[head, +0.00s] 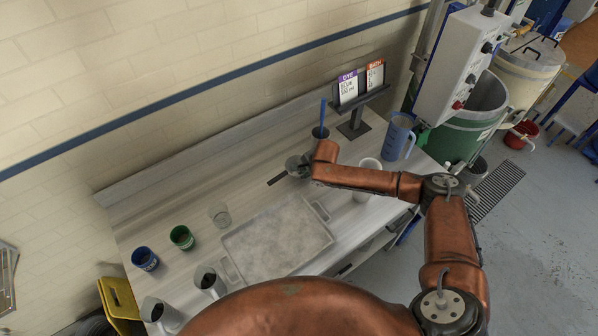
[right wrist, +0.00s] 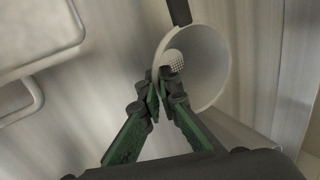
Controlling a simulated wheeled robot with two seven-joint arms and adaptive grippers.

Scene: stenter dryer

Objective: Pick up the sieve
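The sieve (head: 294,163) is a small pale round bowl with a dark straight handle (head: 276,180), near the middle of the bench at the end of my right arm. In the right wrist view the sieve (right wrist: 208,68) shows its open mouth, a perforated patch inside and the dark handle at the top. My right gripper (right wrist: 163,80) has its green fingers close together at the near rim, one outside the bowl and one over its inside. They look shut on the rim. My arm hides part of the sieve in the head view. My left gripper is out of view.
A grey tray (head: 235,243) lies just in front of the sieve. Blue (head: 145,259) and green (head: 181,238) cups are at left. The wall closes the back.

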